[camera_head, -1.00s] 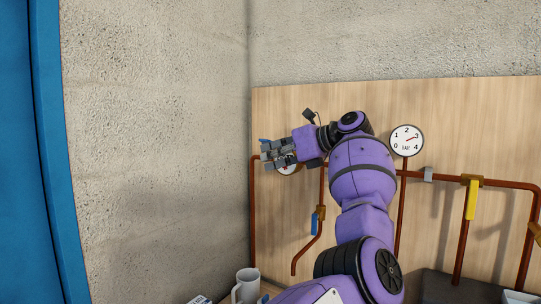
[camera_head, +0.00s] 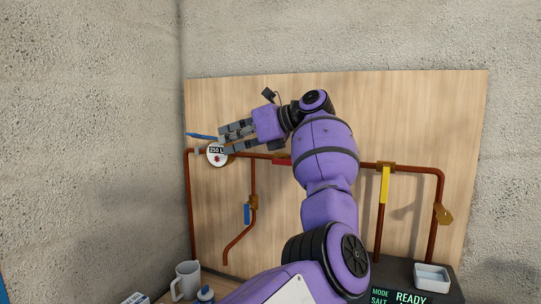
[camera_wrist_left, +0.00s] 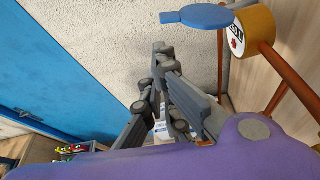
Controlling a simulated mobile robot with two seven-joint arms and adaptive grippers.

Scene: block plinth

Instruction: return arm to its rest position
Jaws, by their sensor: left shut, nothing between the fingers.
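My left arm is purple with black joints and reaches up in front of the wooden board in the head view. Its grey left gripper (camera_head: 224,138) points left near the board's left edge, shut and empty. In the wrist view the left gripper's fingers (camera_wrist_left: 160,62) also show with nothing held. A round water meter marked 250 L (camera_head: 217,155) with a blue flap lies just below the fingers in the head view; I cannot tell if they touch. The meter (camera_wrist_left: 237,35) also shows at the upper right of the wrist view. My right gripper is out of sight.
Copper pipes (camera_head: 436,200) run across the wooden board (camera_head: 440,110), with a blue valve handle (camera_head: 246,214) and a yellow one (camera_head: 384,185). A grey mug (camera_head: 186,280), a display reading READY (camera_head: 410,298) and a white tray (camera_head: 432,278) stand below.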

